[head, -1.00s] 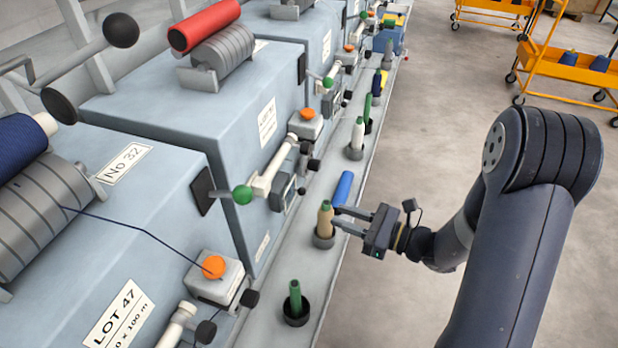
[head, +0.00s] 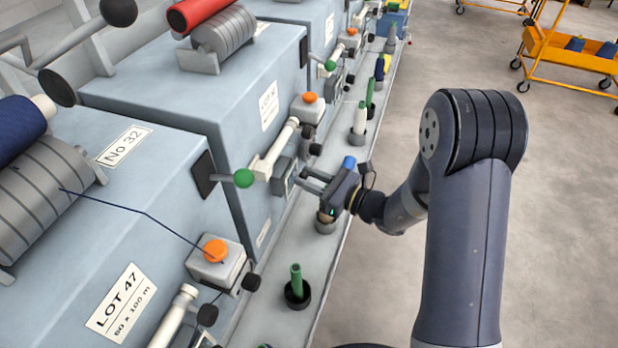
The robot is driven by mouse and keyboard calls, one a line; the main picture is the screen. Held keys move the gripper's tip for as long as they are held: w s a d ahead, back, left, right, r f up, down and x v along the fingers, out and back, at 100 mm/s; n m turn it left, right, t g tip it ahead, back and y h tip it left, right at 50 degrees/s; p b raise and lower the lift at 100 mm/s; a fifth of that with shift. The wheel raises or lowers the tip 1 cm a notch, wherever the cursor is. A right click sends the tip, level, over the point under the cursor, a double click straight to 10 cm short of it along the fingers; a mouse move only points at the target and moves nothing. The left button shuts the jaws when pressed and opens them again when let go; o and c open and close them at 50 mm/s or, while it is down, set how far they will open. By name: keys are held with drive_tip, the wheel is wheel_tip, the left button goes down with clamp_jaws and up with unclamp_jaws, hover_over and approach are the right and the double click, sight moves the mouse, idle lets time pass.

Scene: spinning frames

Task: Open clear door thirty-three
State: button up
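My gripper (head: 304,178) is at the middle of the head view, its two fingers apart with a gap between them. The fingers point left toward a small grey box with a pale front (head: 284,180) on the side of the second machine (head: 200,100). I cannot tell whether the fingertips touch it. No number 33 is readable, and I cannot make out a clear door or its handle for certain. The nearer machine (head: 150,215) carries a "No 32" label (head: 125,146).
A narrow grey ledge (head: 270,285) runs along the machines. On it stand a green bobbin in a dark cup (head: 296,288), a bobbin partly hidden under my gripper (head: 325,222), and a white bobbin (head: 360,120). A green-knobbed lever (head: 243,178) juts out nearby. Open floor (head: 560,220) lies right.

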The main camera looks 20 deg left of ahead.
drive_tip(key=shift+a, duration=0.1)
drive_tip(key=shift+c, duration=0.4)
clamp_jaws()
